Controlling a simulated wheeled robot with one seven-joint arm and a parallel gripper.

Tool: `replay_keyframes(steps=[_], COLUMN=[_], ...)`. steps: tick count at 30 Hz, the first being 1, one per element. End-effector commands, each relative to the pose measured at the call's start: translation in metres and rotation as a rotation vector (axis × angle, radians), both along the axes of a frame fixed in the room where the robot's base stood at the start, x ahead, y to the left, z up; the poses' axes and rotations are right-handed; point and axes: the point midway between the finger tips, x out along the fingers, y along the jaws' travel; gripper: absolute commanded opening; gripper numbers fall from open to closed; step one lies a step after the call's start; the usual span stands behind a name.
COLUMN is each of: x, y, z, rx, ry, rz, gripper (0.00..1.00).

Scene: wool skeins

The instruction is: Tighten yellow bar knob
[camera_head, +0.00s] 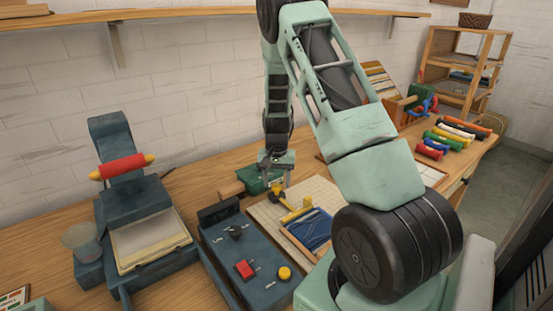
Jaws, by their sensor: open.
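A small yellow knob (277,193) stands near the bar's far end. My gripper (276,181) is open and points down just over this knob. I cannot tell whether its fingers touch the knob or are around it. A round yellow button (285,272) is on the dark blue panel (232,262) to the left and front.
The panel also carries a red block (244,269). A dark machine with a red roller (123,166) stands at left, beside a clear cup (82,240). Coloured skeins (455,136) lie at right. My arm crosses the middle.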

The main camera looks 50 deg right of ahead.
Motion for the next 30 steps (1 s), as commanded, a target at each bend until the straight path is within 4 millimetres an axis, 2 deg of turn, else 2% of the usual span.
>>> replay_keyframes(steps=[18, 24, 30], x=[0.001, 0.001, 0.0], y=[0.0, 0.0, 0.0], z=[0.134, 0.158, 0.164], rx=[-0.003, -0.002, -0.001], ry=[-0.006, -0.004, -0.002], rz=[-0.001, -0.001, -0.001], gripper=[0.54, 0.54, 0.54])
